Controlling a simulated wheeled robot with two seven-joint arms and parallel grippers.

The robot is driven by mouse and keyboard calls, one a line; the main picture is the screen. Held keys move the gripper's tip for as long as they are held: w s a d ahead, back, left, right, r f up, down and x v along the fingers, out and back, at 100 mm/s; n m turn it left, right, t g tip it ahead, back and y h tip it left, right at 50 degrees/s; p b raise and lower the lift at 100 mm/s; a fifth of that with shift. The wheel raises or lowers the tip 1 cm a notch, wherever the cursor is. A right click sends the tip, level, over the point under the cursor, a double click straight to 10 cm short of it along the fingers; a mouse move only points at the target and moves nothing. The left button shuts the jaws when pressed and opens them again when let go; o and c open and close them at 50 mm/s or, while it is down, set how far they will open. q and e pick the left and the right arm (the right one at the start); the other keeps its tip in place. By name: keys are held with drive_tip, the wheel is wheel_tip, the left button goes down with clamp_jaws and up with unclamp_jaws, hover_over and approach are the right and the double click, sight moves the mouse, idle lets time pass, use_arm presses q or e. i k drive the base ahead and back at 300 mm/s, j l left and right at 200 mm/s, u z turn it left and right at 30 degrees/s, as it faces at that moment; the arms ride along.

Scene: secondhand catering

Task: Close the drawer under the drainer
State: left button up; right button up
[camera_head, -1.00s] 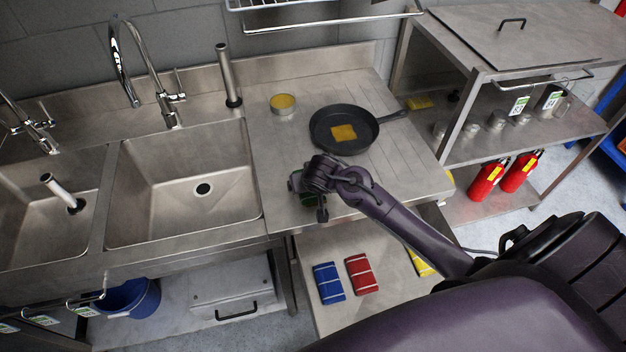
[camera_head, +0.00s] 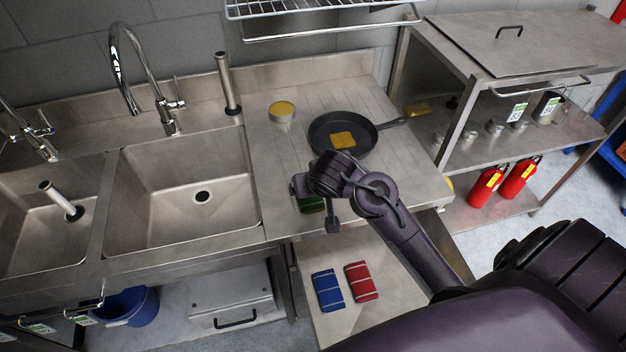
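The drawer (camera_head: 314,262) under the drainer (camera_head: 290,150) is pulled out, its light inside showing below the drainer's front edge. A blue cloth (camera_head: 328,290) and a red cloth (camera_head: 361,281), both with pale stripes, lie in it. Its front end is hidden by my own body at the bottom of the picture. My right gripper (camera_head: 322,206) is over the drainer's front edge, above the back of the drawer. Its fingers are mostly hidden behind the wrist. A small green thing (camera_head: 312,204) shows beside it; I cannot tell whether it is held. My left gripper is out of view.
A black pan (camera_head: 325,126) with a yellow piece in it and a round tin (camera_head: 281,112) stand on the drainer. Sinks lie to the left. A steel shelf unit (camera_head: 480,170) with red extinguishers (camera_head: 486,184) stands to the right. A wire rack (camera_head: 320,12) hangs above.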

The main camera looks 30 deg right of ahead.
sight(385, 280)
drive_tip(key=k+j, duration=0.1)
drive_tip(key=j, duration=0.2)
drive_tip(key=k+j, duration=0.15)
drive_tip(key=j, duration=0.2)
drive_tip(key=k+j, duration=0.1)
drive_tip(key=j, duration=0.2)
drive_tip(key=k+j, duration=0.15)
drive_tip(key=j, duration=0.2)
